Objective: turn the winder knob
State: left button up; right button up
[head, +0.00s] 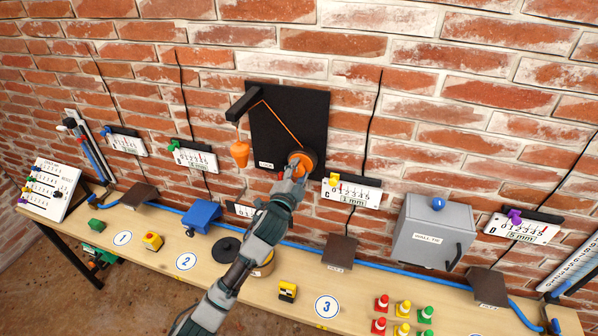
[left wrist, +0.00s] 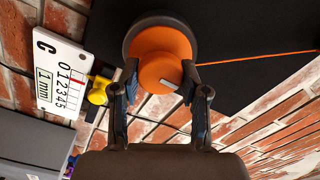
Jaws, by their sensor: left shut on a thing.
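The orange winder knob (left wrist: 161,70) sits on a black backboard (head: 317,110) on the brick wall. In the left wrist view a white mark shows on its face. My left gripper (head: 297,172) reaches up to the knob, and in the left wrist view its two fingers (left wrist: 160,84) are closed on either side of the knob's edge. An orange cord (head: 280,122) runs from the winder up to a black arm, and an orange weight (head: 240,154) hangs from that arm. The gripper partly hides the knob in the head view. My right gripper is not in view.
Gauge C (head: 352,192), with a yellow knob, is right of the winder. Black cables run up the wall.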

pick_arm(q)
jog(key=shift+f, duration=0.6)
jog(key=o, duration=1.1)
jog(key=shift+o, duration=0.2)
jog(key=shift+r, duration=0.3)
jog(key=shift+s+a, duration=0.1)
jog(key=shift+s+a, duration=0.1)
jog(key=shift+s, duration=0.1)
jog(key=v, duration=1.1)
jog(key=shift+s, duration=0.15)
